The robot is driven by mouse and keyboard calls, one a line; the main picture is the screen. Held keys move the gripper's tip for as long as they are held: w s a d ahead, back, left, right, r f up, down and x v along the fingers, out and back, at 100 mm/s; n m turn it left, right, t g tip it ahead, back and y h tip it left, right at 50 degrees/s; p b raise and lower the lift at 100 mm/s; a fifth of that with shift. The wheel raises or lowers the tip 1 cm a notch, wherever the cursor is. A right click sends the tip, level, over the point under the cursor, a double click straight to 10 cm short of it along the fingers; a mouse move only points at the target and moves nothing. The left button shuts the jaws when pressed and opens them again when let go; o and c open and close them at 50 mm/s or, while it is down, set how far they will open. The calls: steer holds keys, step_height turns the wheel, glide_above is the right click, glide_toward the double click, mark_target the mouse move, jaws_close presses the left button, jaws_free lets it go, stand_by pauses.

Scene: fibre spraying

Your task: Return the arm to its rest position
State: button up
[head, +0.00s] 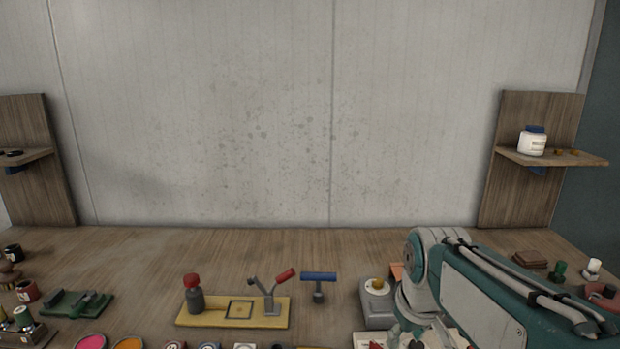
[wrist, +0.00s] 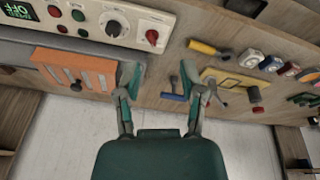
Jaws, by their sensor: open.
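My arm (head: 480,290), teal and grey, shows folded at the lower right of the head view, over the right part of the bench (head: 330,250). My gripper is out of sight in the head view. In the wrist view my gripper (wrist: 160,82) is open, its two teal-tipped fingers well apart with nothing held between them. Beyond the fingers lie the bench, a control panel (wrist: 95,22) with a display and knobs, and an orange slotted block (wrist: 75,70). The gap to the bench is hard to judge.
Wooden shelves flank the back wall; the right one holds a white jar (head: 532,144). The rear middle of the bench is clear.

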steer(key=s+f+m+t, duration=0.2)
steer(key=s+m, duration=0.1)
steer(key=s, duration=1)
steer(key=shift+t, duration=0.4)
stand_by(1.0)
